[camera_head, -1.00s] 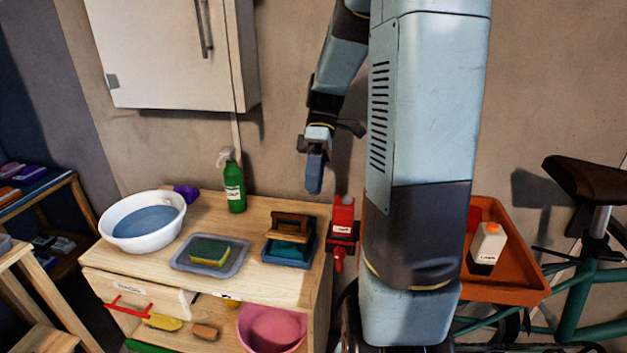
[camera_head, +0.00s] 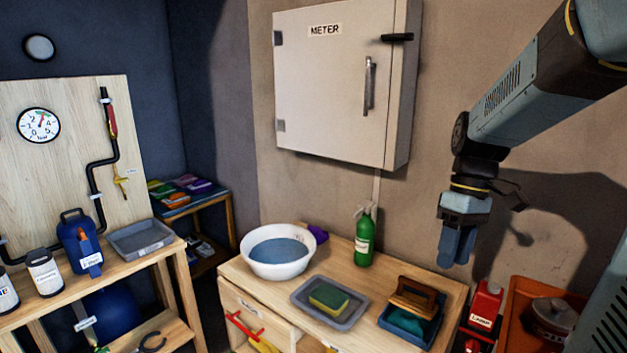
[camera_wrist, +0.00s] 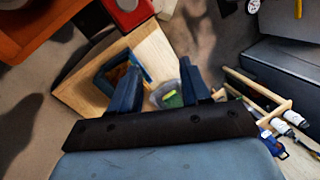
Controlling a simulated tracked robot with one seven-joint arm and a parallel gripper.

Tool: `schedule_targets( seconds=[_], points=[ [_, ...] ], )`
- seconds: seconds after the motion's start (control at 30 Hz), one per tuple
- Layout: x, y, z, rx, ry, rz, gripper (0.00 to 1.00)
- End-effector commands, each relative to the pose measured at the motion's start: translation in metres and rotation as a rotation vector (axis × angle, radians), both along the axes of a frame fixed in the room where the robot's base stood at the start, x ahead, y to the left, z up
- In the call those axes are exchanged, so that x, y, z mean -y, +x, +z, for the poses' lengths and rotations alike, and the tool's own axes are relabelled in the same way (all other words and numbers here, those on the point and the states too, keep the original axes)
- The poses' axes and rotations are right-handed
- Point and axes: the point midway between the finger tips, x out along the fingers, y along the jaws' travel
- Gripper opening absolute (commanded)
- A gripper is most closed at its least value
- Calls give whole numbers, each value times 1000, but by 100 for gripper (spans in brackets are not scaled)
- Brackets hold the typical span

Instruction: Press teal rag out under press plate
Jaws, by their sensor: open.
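The teal rag (camera_head: 406,321) lies in a blue tray (camera_head: 426,339) at the right end of the wooden bench. The press plate (camera_head: 413,298), brown with a wooden handle, sits over the rag in that tray. Part of the rag shows in front of the plate; the rest is hidden. My gripper (camera_head: 457,262) hangs in the air, pointing down, above and behind the tray, touching nothing. It is open and empty. In the wrist view its fingers (camera_wrist: 160,82) are spread, and the blue tray (camera_wrist: 104,80) shows partly behind the left finger.
On the bench stand a grey tray (camera_head: 299,293) with a sponge (camera_head: 328,298), a white basin (camera_head: 277,272) of water and a green spray bottle (camera_head: 364,238). A red bottle (camera_head: 486,305) and an orange bin (camera_head: 515,303) are at right. A meter cabinet (camera_head: 335,85) juts from the wall.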

Motion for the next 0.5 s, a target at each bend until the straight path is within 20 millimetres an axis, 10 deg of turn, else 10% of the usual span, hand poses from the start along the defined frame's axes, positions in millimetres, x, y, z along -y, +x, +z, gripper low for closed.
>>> schedule_targets(
  seconds=[0.5],
  points=[
    [-18, -45, 44, 452, -153, -399, 47]
  ],
)
